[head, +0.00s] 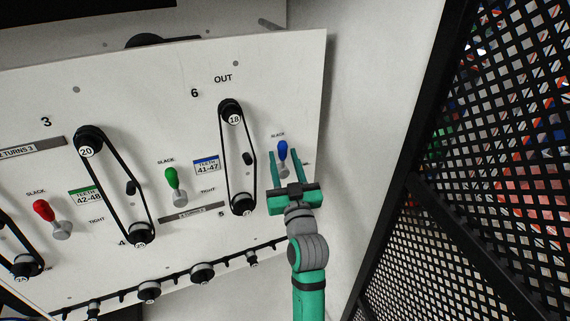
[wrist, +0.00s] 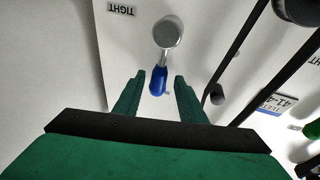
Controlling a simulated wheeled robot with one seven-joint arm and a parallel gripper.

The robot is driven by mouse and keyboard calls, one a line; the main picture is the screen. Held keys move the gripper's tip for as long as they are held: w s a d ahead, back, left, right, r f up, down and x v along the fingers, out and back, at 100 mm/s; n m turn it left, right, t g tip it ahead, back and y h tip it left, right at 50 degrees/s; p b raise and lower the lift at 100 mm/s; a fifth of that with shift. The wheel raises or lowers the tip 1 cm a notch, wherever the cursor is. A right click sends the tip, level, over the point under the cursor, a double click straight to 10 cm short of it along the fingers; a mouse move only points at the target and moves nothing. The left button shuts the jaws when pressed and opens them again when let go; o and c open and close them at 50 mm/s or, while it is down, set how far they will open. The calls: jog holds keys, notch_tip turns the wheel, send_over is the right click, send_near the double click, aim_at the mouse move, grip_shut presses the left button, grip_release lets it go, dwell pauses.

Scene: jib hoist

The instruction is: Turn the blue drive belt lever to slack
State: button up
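The blue lever (head: 282,151) is on the right part of the white panel, with its blue handle up under the SLACK label (head: 278,136) in the head view. In the wrist view its blue grip (wrist: 158,80) hangs from a round grey hub (wrist: 168,33), and the TIGHT label (wrist: 122,9) is at the top left. My gripper (head: 286,158) is open, its two green fingers on either side of the blue handle. The fingertips (wrist: 159,78) show a gap to the handle on both sides in the wrist view. I cannot tell how deep the handle sits between them.
The belt loop (head: 238,155) with pulleys is left of the lever. A green lever (head: 172,181) and a red lever (head: 46,211) are farther left on the panel. A black mesh fence (head: 480,180) stands at the right. Bare wall shows between panel and fence.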

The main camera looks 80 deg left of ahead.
jog(key=shift+d+f, duration=0.2)
jog(key=shift+d, duration=0.35)
jog(key=v, duration=0.9)
jog(key=shift+d, duration=0.35)
